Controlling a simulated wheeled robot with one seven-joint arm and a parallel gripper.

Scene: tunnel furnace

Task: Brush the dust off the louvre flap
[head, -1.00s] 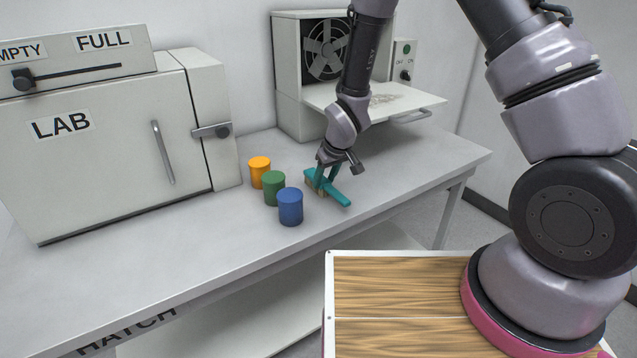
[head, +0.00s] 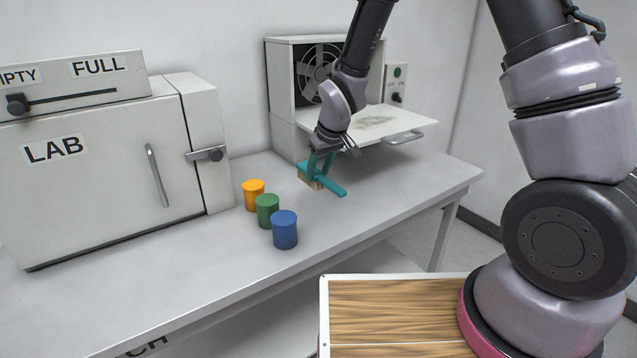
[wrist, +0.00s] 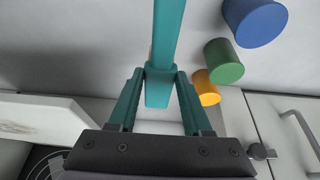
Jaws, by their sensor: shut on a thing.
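A teal brush (head: 328,182) with tan bristles is held by my gripper (head: 322,165), whose fingers are shut on it. In the wrist view the teal handle (wrist: 165,45) runs up between the two fingers (wrist: 158,85). The brush is just above or near the bench top; I cannot tell whether the bristles touch it. The louvre flap (head: 405,128) is a white panel lowered level in front of the fan unit, with a greyish-brown dust patch (head: 376,122) on it. The flap's edge also shows in the wrist view (wrist: 60,108). My gripper is left of and in front of the flap.
Orange (head: 253,194), green (head: 267,210) and blue (head: 285,230) cylinders stand in a row left of the brush. A LAB cabinet (head: 100,165) is at left. The fan unit (head: 284,95) and a switch box (head: 396,80) stand behind. The bench's right part (head: 410,180) is clear.

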